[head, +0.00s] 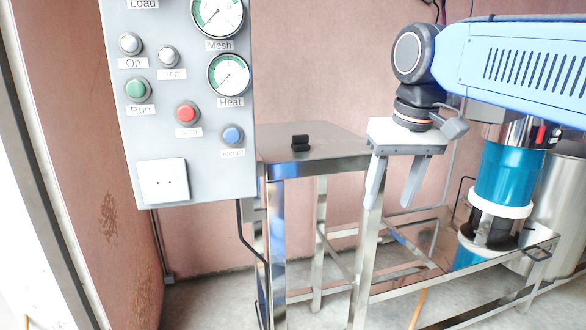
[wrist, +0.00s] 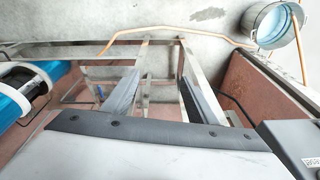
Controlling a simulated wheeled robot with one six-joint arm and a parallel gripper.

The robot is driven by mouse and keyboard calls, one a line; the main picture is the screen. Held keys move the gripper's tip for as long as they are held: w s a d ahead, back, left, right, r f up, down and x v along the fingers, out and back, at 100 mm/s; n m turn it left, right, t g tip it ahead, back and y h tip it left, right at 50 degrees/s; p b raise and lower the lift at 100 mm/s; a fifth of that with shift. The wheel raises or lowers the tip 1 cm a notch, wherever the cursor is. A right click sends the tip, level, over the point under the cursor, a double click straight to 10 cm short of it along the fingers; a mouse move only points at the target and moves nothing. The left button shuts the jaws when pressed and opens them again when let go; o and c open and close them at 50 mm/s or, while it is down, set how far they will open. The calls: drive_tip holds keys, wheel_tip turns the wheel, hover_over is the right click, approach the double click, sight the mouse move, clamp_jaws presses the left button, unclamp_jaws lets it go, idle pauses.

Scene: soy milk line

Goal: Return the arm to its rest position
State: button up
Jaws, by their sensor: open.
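My gripper (head: 393,185) hangs from my blue arm (head: 510,60) in the right half of the head view, fingers pointing down. Its two grey fingers are apart with nothing between them. In the head view it is in front of the right part of the steel table. In the wrist view my gripper (wrist: 153,97) also shows open, with the steel frame and the floor beyond its fingers.
A grey control panel (head: 187,140) with buttons and gauges is at the left. A steel table (head: 325,145) bears a small black object (head: 300,143). A blue machine (head: 505,172) stands at the right. A metal bucket (wrist: 266,24) is on the floor in the wrist view.

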drive_tip(key=s+d+f+t, duration=0.1)
drive_tip(key=s+d+f, duration=0.2)
drive_tip(key=f, duration=0.5)
drive_tip(key=s+d+f+m, duration=0.1)
drive_tip(key=s+d+f, duration=0.3)
drive_tip(key=s+f, duration=0.2)
drive_tip(key=s+d+f+t, duration=0.1)
drive_tip(key=s+d+f, duration=0.2)
drive_tip(key=f, duration=0.6)
drive_tip(key=shift+s+d+f+m+t+h, duration=0.3)
drive_tip(key=shift+s+f+h, duration=0.1)
drive_tip(key=shift+s, duration=0.45)
